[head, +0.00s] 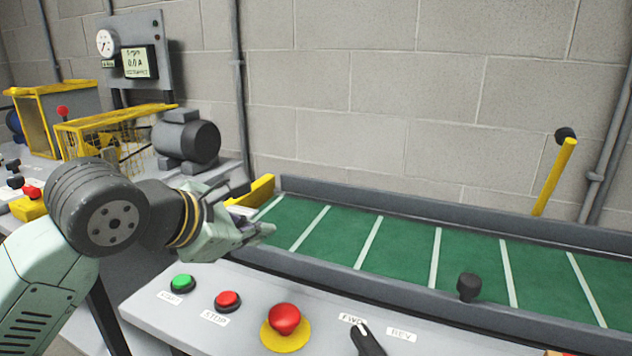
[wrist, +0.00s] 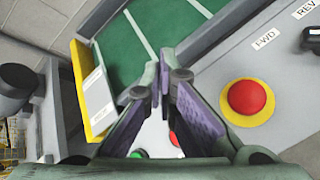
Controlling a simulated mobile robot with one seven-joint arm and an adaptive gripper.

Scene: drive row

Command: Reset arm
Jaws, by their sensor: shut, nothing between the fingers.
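My gripper (head: 262,232) is shut and empty. In the head view it is held above the left end of the green conveyor belt (head: 398,250), behind the start and stop buttons. In the wrist view the gripper (wrist: 158,88) has its two fingertips together in the middle, over the edge of the control panel. My arm reaches in from the lower left of the head view and is bent at the wrist.
The panel (head: 230,325) carries a green button (head: 182,283), a red button (head: 228,300), a red mushroom button (head: 285,318) on yellow and a black selector (head: 367,340). A motor (head: 187,138) and yellow guard (head: 115,130) stand at left. Space above the belt is free.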

